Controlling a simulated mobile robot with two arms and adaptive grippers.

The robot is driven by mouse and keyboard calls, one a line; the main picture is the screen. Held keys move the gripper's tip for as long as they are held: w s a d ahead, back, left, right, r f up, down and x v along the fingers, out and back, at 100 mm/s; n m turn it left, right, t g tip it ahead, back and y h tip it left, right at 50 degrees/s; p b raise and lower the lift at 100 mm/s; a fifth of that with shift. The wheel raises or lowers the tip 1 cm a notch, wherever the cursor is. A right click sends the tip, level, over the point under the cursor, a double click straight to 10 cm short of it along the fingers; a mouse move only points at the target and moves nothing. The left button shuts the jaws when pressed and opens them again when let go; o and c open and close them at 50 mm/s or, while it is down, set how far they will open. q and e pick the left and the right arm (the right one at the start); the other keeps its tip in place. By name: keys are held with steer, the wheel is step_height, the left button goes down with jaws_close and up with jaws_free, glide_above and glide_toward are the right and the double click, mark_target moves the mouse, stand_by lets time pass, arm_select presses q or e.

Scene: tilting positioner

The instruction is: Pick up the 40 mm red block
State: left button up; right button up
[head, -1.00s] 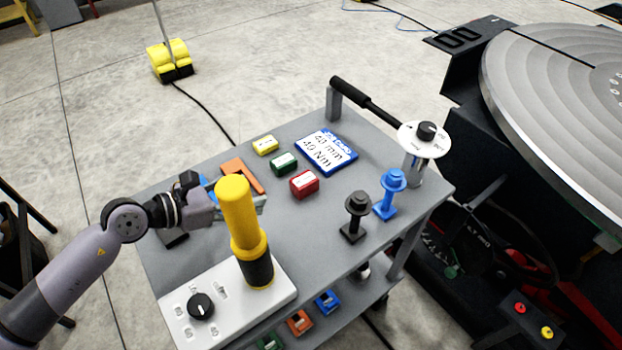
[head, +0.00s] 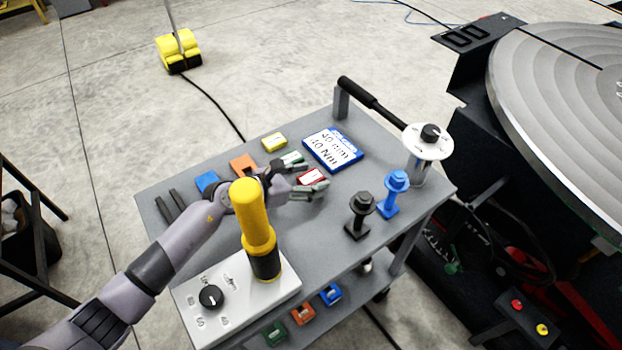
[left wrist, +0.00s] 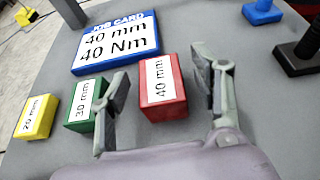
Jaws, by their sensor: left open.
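The red block (head: 311,177) lies on the grey cart top, partly hidden by my left gripper in the head view. In the left wrist view the red block (left wrist: 162,88) shows a white "40 mm" label and sits between and just beyond the fingertips. My left gripper (head: 308,177) is open, with its fingers low over the cart; it also shows in the left wrist view (left wrist: 165,80). My right gripper is not in view.
A green 30 mm block (left wrist: 85,102) stands close beside the left finger. A yellow 20 mm block (left wrist: 36,117) is further left. The blue job card (head: 333,149) lies behind. Black (head: 359,215) and blue (head: 393,193) bolts stand to the right; a yellow-handled tool (head: 255,225) stands in front.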

arm_select(q)
steer(key=shift+w+d+f, duration=0.25)
steer(key=shift+d, duration=0.1)
steer(key=shift+c, duration=0.2)
steer(key=shift+a, duration=0.1)
steer(key=shift+c, duration=0.6)
jaws_close()
steer(key=shift+r, duration=0.2)
